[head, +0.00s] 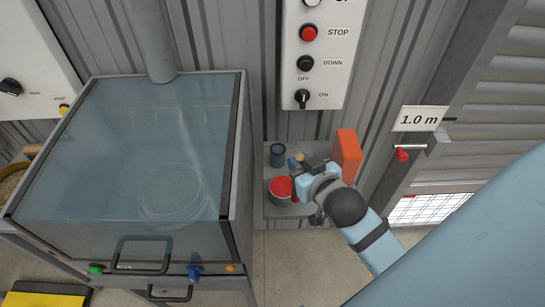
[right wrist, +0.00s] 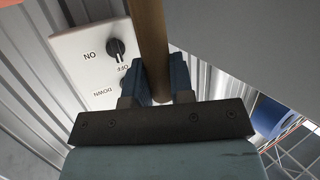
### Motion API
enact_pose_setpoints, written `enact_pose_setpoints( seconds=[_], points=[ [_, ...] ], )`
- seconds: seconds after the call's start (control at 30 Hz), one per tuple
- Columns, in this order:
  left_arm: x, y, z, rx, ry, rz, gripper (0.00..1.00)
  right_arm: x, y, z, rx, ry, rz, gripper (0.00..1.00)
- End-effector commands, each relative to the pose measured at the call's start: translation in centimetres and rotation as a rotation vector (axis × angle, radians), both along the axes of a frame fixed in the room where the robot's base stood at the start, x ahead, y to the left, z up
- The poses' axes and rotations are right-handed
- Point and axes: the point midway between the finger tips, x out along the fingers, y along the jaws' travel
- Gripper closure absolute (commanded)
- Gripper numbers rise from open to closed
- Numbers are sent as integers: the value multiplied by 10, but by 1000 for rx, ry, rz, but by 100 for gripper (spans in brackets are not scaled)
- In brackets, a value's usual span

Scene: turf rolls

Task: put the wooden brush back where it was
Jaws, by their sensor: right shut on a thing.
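The wooden brush (right wrist: 151,35) shows in the right wrist view as a brown round handle between the blue fingers of my right gripper (right wrist: 160,88). The gripper is shut on it. The rest of the brush is out of that view or hidden. In the head view my right gripper (head: 302,172) is over a small grey shelf (head: 272,209) by the wall, close to a red-topped tin (head: 280,187). A small tan bit beside the fingers there may be the handle. My left gripper is not in view.
A dark cup (head: 277,151) and an upright orange box (head: 347,151) stand close around the gripper on the shelf. A glass-fronted cabinet (head: 125,140) is to the left. A switch panel (head: 316,52) hangs above. A red-handled lever (head: 403,154) is at right.

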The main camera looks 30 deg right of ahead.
Motion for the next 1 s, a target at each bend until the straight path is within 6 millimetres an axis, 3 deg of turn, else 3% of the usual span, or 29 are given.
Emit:
enact_pose_setpoints(
  seconds=[0.17,0.8,0.9,1.0],
  points=[
    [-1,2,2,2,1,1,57,10,-12,1,23,16,-48,100],
    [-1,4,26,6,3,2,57,165,-62,1,22,17,-46,100],
    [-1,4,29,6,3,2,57,183,-68,1,23,18,-45,100],
    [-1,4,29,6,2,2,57,182,-67,-18,26,23,-46,100]
  ],
)
